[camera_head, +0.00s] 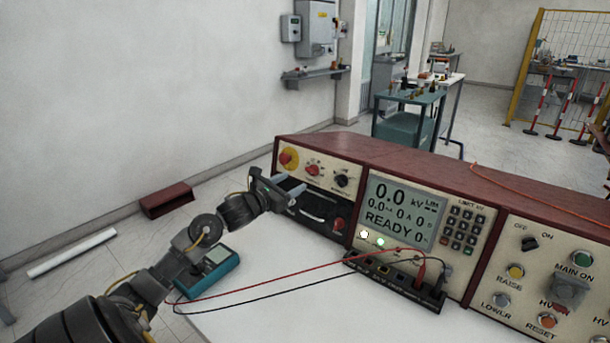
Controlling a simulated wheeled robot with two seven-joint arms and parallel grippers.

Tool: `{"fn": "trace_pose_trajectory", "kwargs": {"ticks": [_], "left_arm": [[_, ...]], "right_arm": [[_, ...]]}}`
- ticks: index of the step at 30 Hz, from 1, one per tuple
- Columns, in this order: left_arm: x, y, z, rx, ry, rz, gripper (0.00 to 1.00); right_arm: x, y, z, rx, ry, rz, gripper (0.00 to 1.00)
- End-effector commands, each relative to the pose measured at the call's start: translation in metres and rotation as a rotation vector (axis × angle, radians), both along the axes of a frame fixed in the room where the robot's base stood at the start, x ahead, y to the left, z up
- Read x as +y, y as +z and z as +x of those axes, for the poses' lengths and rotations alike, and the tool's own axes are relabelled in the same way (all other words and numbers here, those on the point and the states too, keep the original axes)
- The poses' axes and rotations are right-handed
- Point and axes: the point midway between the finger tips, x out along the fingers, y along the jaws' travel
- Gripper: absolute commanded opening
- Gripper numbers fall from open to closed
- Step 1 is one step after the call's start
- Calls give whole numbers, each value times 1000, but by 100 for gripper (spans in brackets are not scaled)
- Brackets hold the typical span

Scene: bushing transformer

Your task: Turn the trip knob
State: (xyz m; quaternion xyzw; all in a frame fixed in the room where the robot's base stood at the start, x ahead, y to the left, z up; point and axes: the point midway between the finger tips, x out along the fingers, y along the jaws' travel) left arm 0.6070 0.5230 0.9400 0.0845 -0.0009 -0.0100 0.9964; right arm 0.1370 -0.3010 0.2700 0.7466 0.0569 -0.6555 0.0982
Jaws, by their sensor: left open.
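The dark red control console (370,150) stands on the white table. Its left panel has a red knob on a yellow plate (287,158), a red knob (312,170), a black knob (342,180) and a lower red knob (338,223). The labels beside them are too small to read, so I cannot tell which is the trip knob. My left gripper (288,187) is open and empty in front of this panel, below the upper knobs and left of the lower red one. It hides part of the panel. My right gripper is out of view.
A teal meter (212,268) lies on the white table (260,312), with red and black leads running to a black terminal strip (395,284) before the display (400,210). Right of it is a panel of buttons (547,321). Bare tabletop lies in front.

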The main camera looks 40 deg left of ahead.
Motion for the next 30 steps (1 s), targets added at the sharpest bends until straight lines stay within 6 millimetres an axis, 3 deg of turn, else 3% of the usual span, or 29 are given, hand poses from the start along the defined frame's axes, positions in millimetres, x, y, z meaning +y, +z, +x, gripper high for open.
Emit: {"fn": "trace_pose_trajectory", "kwargs": {"ticks": [6, 12, 24, 30], "left_arm": [[0, 3, 39, -2, 2, -4, 56], [-1, 1, 63, 0, 2, -2, 56], [-1, 0, 71, 0, 0, 1, 56], [-1, 0, 71, 0, 1, 1, 33]], "right_arm": [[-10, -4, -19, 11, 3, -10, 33], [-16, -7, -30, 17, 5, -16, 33], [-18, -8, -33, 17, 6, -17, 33], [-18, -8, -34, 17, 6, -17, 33]]}}
